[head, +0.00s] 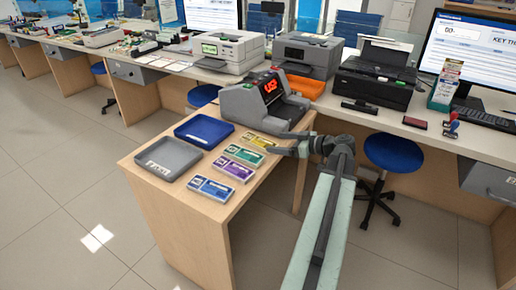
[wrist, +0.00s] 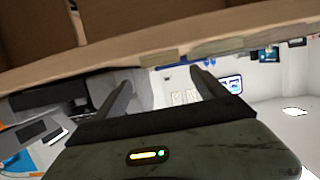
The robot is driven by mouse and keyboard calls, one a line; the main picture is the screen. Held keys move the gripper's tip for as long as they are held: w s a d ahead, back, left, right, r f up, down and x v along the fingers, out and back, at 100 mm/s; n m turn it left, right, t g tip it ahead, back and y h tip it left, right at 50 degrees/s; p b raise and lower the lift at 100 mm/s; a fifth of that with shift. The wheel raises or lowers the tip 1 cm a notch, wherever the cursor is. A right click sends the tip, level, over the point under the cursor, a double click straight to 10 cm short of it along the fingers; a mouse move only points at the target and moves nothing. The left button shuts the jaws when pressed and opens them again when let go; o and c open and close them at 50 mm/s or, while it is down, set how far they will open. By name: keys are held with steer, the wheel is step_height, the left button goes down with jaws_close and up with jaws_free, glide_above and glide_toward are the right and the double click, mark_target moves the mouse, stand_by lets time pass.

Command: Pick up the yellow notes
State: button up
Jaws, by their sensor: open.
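The yellow notes (head: 258,139) lie flat on the wooden side table, at the far end of a row of coloured note bundles, in the head view. My gripper (head: 277,143) is just right of them, near the table's right edge, with its fingers apart and pointing left toward them. I cannot tell its exact height above the table. In the wrist view my gripper (wrist: 160,84) shows two spread fingers with nothing held between them. The yellow notes cannot be made out in the wrist view.
Green notes (head: 244,154), purple notes (head: 230,169) and blue notes (head: 211,189) lie nearer in the row. A grey tray (head: 154,177) and a blue tray (head: 187,137) sit to the left. A grey counting machine (head: 243,108) stands behind. A blue stool (head: 393,153) is at the right.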

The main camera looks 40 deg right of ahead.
mark_target(260, 141)
steer(key=b+x, duration=0.2)
steer(key=x, duration=0.5)
steer(key=shift+w+f, duration=0.1)
steer(key=shift+w, duration=0.1)
steer(key=c, duration=1.5)
